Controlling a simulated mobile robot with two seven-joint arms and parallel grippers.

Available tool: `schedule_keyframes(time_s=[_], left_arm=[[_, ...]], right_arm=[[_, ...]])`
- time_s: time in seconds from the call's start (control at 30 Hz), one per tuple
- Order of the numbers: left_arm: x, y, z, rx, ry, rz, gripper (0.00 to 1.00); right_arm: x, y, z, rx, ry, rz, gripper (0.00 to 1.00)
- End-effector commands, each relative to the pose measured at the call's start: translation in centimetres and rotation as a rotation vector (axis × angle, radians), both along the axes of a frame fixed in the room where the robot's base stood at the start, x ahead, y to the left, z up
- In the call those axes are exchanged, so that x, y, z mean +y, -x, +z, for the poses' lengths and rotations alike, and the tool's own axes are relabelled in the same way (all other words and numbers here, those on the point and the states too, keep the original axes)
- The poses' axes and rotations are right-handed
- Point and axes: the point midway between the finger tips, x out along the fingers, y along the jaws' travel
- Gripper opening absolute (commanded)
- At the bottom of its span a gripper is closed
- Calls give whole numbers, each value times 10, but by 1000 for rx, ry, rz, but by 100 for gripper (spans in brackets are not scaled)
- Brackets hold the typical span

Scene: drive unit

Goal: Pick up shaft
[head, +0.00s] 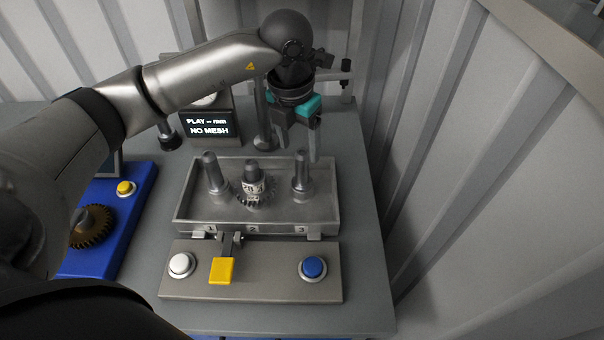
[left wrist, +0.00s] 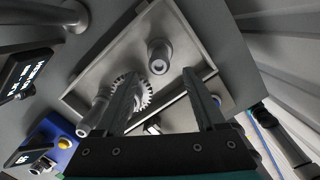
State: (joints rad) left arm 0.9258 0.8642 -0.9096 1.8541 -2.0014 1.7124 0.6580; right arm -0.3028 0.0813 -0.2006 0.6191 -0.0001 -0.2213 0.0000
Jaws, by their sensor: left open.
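A grey metal tray (head: 325,212) holds three upright grey shafts: a left one (head: 214,178), a right one (head: 302,182), and a middle one (head: 252,172) with a toothed gear (head: 262,196) around its base. My left gripper (head: 298,138) is open and empty, above the tray's back right part. In the left wrist view its two fingers (left wrist: 160,76) point down at the tray. The right shaft (left wrist: 159,60) shows just beyond and between the fingertips, apart from them. One finger partly hides the gear (left wrist: 144,96) there. My right gripper is not in view.
A front panel (head: 250,285) carries a white button (head: 181,264), a yellow lever (head: 221,270) and a blue button (head: 313,268). A display (head: 207,127) reading "NO MESH" stands behind the tray. A blue unit (head: 105,225) with a brown gear (head: 92,228) is at left. A ribbed wall (head: 440,170) bounds the right.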

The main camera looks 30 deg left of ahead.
Motion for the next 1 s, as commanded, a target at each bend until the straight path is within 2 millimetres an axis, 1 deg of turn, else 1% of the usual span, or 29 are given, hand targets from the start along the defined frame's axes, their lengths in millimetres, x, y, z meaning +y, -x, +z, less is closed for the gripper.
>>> schedule_keyframes(time_s=[0.03, 0.27, 0.4, 0.53, 0.63, 0.83, 0.87, 1.0], left_arm=[[0, -1, -6, 1, 0, 0, 72], [0, -3, -22, 1, 0, 0, 72], [-1, -8, -43, 3, 0, 0, 72], [-1, -10, -60, 2, -1, 0, 72], [-1, -11, -65, 0, 0, -1, 72], [-1, -12, -65, -1, 0, -1, 72], [-1, -12, -65, -1, 0, -1, 71], [-1, -12, -65, -1, 0, -1, 55]], right_arm=[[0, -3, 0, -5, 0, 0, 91], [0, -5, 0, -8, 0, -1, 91], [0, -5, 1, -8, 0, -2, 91], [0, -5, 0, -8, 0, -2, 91], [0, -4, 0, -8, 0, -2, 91], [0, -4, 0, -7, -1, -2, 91], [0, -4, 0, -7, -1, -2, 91], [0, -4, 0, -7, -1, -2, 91]])
